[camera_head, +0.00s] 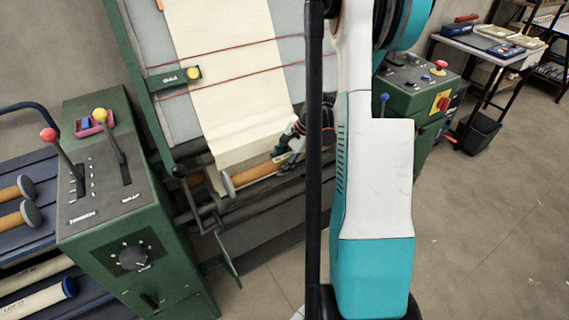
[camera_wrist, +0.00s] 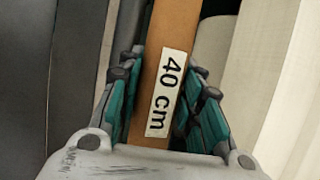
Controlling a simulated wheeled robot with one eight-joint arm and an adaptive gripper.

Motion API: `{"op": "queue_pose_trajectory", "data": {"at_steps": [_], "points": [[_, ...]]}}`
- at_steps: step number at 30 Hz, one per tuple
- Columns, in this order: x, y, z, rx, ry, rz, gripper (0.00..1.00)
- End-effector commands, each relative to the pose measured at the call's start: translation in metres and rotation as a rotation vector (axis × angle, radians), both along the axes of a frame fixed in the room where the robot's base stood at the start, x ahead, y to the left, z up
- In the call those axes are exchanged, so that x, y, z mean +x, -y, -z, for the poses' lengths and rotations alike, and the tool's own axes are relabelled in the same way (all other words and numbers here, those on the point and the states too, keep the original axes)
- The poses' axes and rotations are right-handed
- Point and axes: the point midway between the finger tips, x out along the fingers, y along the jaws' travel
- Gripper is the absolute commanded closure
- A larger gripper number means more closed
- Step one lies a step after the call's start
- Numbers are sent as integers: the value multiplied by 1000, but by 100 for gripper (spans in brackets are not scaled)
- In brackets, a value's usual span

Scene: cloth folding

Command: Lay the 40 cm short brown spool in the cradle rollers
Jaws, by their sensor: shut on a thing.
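The short brown spool (camera_head: 256,173) is held near the lower edge of the cream cloth (camera_head: 225,75), at the front of the green machine. Its near end has a pale cap. In the wrist view the spool (camera_wrist: 140,120) carries a white "40 cm" label and lies between the teal fingers of my gripper (camera_wrist: 165,72), which is shut on it. My gripper also shows in the head view (camera_head: 287,152), partly hidden by my arm. Dark bars (camera_head: 262,205) of the cradle area run below the spool. I cannot tell whether the spool touches the rollers.
A green control box (camera_head: 125,210) with levers stands at the left; another (camera_head: 410,85) stands right of my arm. A blue rack (camera_head: 28,160) at the far left holds more spools. A crank (camera_head: 203,205) sits by the cradle's left end.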

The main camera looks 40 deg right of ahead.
Motion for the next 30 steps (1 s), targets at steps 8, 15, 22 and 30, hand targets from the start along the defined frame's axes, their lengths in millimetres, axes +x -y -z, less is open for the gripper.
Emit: {"op": "queue_pose_trajectory", "data": {"at_steps": [8, 15, 22, 30], "points": [[11, 3, 31, 0, 0, 0, 98], [11, 3, 52, 0, 0, 0, 98], [11, 3, 63, 0, 0, 0, 98], [11, 3, 64, 0, 0, 0, 98]]}}
